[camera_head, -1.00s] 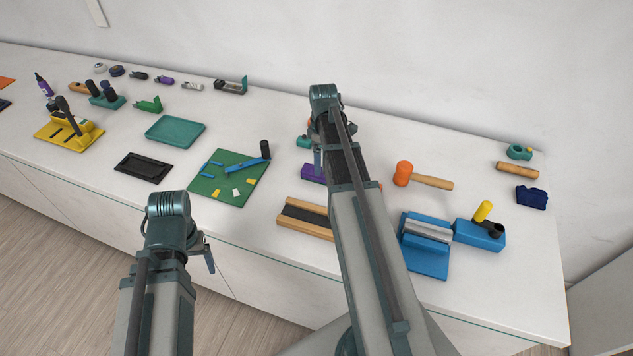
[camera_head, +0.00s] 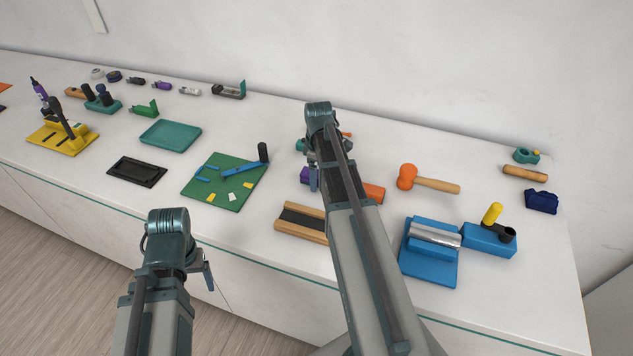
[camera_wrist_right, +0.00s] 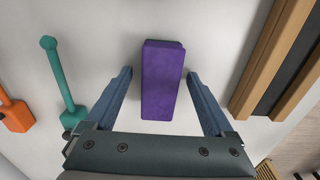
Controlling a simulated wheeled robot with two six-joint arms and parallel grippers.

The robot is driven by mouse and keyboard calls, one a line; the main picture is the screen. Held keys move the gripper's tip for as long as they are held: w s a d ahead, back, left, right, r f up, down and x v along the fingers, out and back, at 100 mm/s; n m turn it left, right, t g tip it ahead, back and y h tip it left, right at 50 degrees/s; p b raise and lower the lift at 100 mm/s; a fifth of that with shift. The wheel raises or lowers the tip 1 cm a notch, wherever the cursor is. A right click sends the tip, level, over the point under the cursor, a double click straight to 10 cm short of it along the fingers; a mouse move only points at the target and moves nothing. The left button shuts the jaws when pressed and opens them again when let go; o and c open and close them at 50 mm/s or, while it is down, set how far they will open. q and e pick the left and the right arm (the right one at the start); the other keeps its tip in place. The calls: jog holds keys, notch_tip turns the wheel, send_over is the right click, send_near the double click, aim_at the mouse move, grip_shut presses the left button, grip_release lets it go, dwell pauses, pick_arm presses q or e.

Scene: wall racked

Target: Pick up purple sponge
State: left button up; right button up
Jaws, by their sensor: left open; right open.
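The purple sponge (camera_wrist_right: 162,82) lies on the white counter in the right wrist view, a rounded block set lengthwise between my right fingers. My right gripper (camera_wrist_right: 162,88) is open, with one blue finger on each side of the sponge and a visible gap on both sides. In the head view only a small part of the sponge (camera_head: 305,175) shows beside my right arm, which hides the rest. My left gripper (camera_head: 206,272) is in front of the counter's front edge, away from the sponge; nothing is seen in it.
A wooden-edged block with a dark channel (camera_wrist_right: 280,60) lies right of the sponge in the wrist view. A teal tool (camera_wrist_right: 66,85) and an orange piece (camera_wrist_right: 14,115) lie left. A green cutting mat (camera_head: 212,190) and an orange mallet (camera_head: 428,180) are also on the counter.

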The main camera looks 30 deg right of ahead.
aim_at(318, 174)
grip_shut()
dwell(0.3)
jog(key=shift+r, duration=0.1)
jog(key=shift+r+p, duration=0.8)
jog(key=shift+p, duration=0.05)
notch_tip(318, 174, up, 2)
jog(key=shift+r+p, duration=0.1)
jog(key=shift+p, duration=0.9)
jog(key=s+a, duration=0.3)
jog(key=s, duration=0.1)
jog(key=s+a+p, duration=0.1)
jog(key=s+a, duration=0.2)
jog(key=s, duration=0.1)
jog(key=s+a+r, duration=0.1)
jog(key=s+a, duration=0.2)
jog(key=s, duration=0.1)
jog(key=shift+s+a, duration=0.35)
jog(key=shift+s, duration=0.05)
